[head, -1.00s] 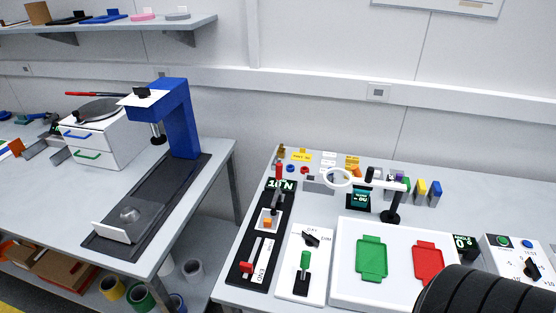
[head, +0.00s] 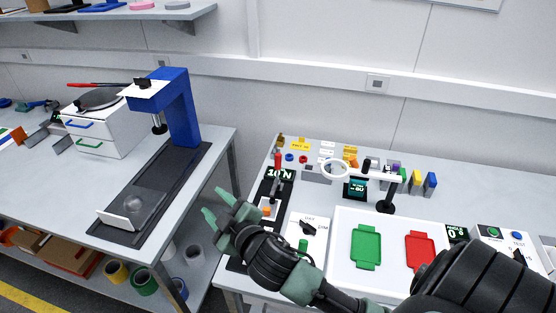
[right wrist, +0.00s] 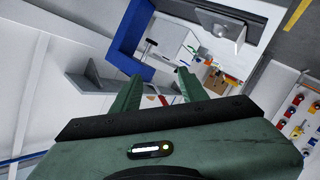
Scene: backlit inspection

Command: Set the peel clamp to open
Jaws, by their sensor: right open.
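I cannot tell for sure which fixture is the peel clamp. A long black panel (head: 270,187) on the right bench carries a red-tipped post (head: 277,160) and an orange block (head: 266,211). My forearm and gripper hide its lower part. A white panel (head: 318,228) beside it carries a black knob (head: 307,228) and a green handle (head: 303,245). My right gripper (head: 223,205) is open and empty, left of the black panel and above the gap between benches. Its two green fingers also show in the right wrist view (right wrist: 160,85). My left gripper is out of view.
A blue stand (head: 183,110) on a dark base (head: 170,175) occupies the left bench. A white tray (head: 390,278) with green (head: 366,247) and red (head: 419,251) plates lies right of the panels. A ring magnifier (head: 335,169) stands behind them.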

